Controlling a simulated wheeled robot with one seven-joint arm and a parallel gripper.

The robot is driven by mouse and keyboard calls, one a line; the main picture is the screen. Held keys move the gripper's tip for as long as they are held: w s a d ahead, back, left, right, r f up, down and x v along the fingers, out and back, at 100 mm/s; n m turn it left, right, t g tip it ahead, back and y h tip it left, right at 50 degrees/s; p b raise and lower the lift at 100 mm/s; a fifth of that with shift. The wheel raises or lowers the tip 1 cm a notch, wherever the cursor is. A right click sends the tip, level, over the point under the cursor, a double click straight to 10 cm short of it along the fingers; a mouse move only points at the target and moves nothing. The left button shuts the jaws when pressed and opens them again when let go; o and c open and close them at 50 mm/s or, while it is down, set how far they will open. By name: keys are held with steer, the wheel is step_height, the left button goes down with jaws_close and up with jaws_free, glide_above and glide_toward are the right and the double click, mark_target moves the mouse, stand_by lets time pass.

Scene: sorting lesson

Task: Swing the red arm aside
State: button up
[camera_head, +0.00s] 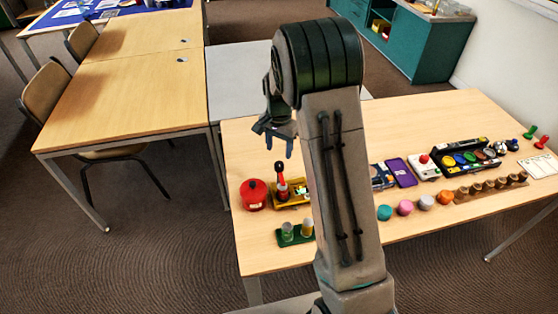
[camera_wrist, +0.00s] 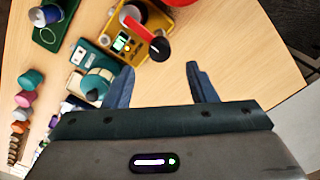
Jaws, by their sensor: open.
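The red arm (camera_head: 283,190) stands up from a yellow base (camera_head: 293,198) at the left of the near table, with a black knob (camera_head: 279,167) on top. In the wrist view the black knob (camera_wrist: 152,47) shows over the yellow base (camera_wrist: 158,13), beyond my fingertips. My gripper (camera_head: 276,143) is above and behind the red arm in the head view. Its two fingers (camera_wrist: 160,76) are spread, with only table between them, and do not appear to touch the red arm. My own arm hides part of the table right of the yellow base.
A red tin (camera_head: 254,195) stands left of the yellow base. A green stand with vials (camera_head: 297,235) is in front. A teal device (camera_wrist: 97,84) lies left of my fingers in the wrist view. Coloured pots and trays fill the table's right side.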

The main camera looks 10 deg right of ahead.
mark_target(279, 164)
step_height(279, 164, down, 7)
steer(key=shift+r+p, duration=0.15)
steer(key=shift+p, duration=0.2)
steer(key=c, duration=1)
steer(key=shift+o, duration=0.2)
